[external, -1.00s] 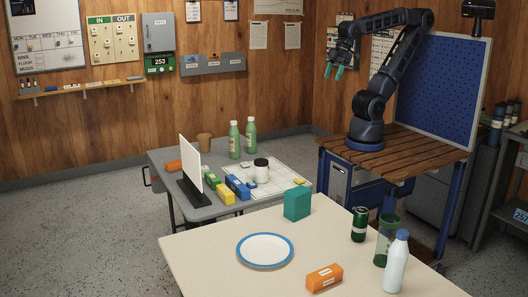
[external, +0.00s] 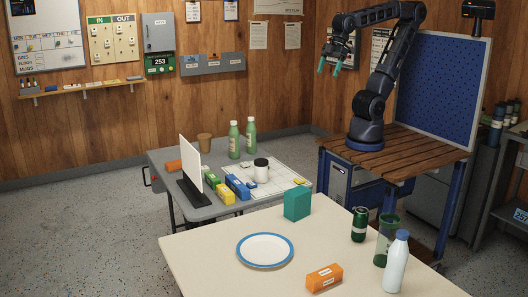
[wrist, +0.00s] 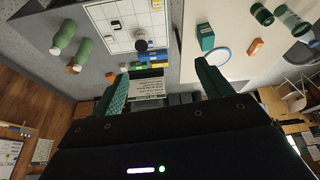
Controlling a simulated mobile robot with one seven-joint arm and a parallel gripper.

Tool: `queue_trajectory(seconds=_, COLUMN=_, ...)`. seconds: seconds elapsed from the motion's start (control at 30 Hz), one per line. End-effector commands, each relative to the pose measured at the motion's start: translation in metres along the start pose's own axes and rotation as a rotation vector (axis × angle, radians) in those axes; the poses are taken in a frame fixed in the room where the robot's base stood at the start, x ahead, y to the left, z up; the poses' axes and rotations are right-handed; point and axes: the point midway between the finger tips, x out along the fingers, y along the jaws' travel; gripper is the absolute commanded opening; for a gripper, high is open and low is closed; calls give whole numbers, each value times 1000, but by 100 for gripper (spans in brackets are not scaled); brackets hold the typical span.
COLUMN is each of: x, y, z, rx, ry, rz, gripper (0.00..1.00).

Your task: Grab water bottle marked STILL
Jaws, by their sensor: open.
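Two green bottles with pale caps and pale labels stand upright side by side on the grey table: a left one (external: 234,141) and a right one (external: 250,136). The label words are too small to read, so I cannot tell which is STILL. Both also show at the upper left of the wrist view, one higher (wrist: 64,38) and one lower (wrist: 82,56). My gripper (external: 329,69) is open and empty, high in the air right of the bottles. Its teal fingers are spread in the wrist view (wrist: 163,72), with the bottles outside them to the left.
A white upright board (external: 191,161) stands on the grey table (external: 205,211) near a brown cup (external: 205,143), small boxes and a black-lidded white jar (external: 261,171). The nearer cream table (external: 210,262) holds a plate (external: 265,237), teal box (external: 297,204), can (external: 359,224) and white bottle (external: 396,262).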

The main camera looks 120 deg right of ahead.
Motion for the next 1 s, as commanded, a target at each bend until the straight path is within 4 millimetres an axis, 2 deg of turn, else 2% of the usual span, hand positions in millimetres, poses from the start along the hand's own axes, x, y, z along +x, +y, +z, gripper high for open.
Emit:
queue_trajectory(seconds=0.03, x=-1, y=-6, z=-17, rx=-35, ry=-11, rz=-7, gripper=78)
queue_trajectory(seconds=0.1, x=-2, y=-13, z=-38, rx=-81, ry=-22, rz=-15, gripper=78)
queue_trajectory(seconds=0.47, x=7, y=-67, z=-141, rx=-322, ry=-72, rz=-59, gripper=78)
queue_trajectory(seconds=0.77, x=32, y=-134, z=-218, rx=-522, ry=-109, rz=-97, gripper=78)
queue_trajectory(seconds=1.0, x=62, y=-200, z=-267, rx=-683, ry=-136, rz=-129, gripper=78)
